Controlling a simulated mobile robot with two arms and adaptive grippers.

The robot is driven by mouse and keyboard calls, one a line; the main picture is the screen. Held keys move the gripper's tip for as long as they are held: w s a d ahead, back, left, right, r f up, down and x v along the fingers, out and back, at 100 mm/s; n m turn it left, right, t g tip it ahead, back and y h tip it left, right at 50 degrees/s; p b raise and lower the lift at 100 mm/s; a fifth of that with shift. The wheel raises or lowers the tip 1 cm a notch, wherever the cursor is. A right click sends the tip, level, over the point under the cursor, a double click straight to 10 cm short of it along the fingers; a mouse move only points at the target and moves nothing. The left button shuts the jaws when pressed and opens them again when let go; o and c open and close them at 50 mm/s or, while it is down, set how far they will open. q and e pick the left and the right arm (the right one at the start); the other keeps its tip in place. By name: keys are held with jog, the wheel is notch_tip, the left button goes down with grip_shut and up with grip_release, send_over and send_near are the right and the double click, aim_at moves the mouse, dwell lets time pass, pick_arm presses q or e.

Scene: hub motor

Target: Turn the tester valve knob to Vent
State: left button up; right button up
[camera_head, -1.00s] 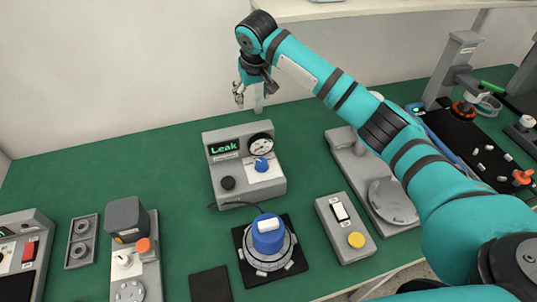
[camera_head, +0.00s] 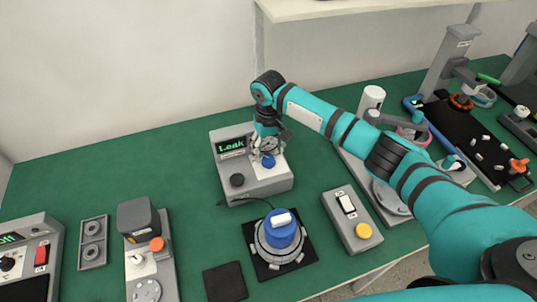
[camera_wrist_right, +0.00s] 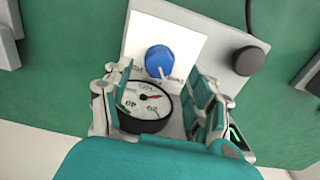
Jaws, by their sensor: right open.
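The leak tester (camera_head: 262,183) is a grey box on the green table with a green "Leak" display (camera_head: 231,146). Its blue valve knob (camera_head: 268,160) sits on a white panel just below my right gripper (camera_head: 268,146). In the right wrist view the blue knob (camera_wrist_right: 159,60) lies beyond and between the open fingers of my right gripper (camera_wrist_right: 160,85), apart from them. Its white pointer mark faces down in that picture; the labels beside it are too small to read surely. The round gauge (camera_wrist_right: 146,107) is between the fingers, nearer the palm. My left gripper is not in view.
A black button (camera_head: 237,180) is on the tester's left. A blue-capped hub motor (camera_head: 279,232) sits on a black mat in front. A grey switch box with a yellow button (camera_head: 363,231) stands right of it. The table left of the tester is clear.

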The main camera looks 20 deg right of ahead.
aim_at(269, 158)
notch_tip(269, 158, down, 3)
jog(key=shift+f, duration=0.5)
jog(key=c, duration=1.1)
jog(key=shift+r+n+p, duration=0.15)
jog(key=shift+n+p, duration=0.35)
jog(key=shift+p, duration=0.05)
jog(key=shift+c, duration=0.2)
jog(key=shift+n+p, duration=0.3)
jog(key=shift+n, duration=0.7)
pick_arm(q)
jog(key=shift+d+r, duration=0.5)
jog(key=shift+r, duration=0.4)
pick_arm(e)
jog(key=o, duration=1.1)
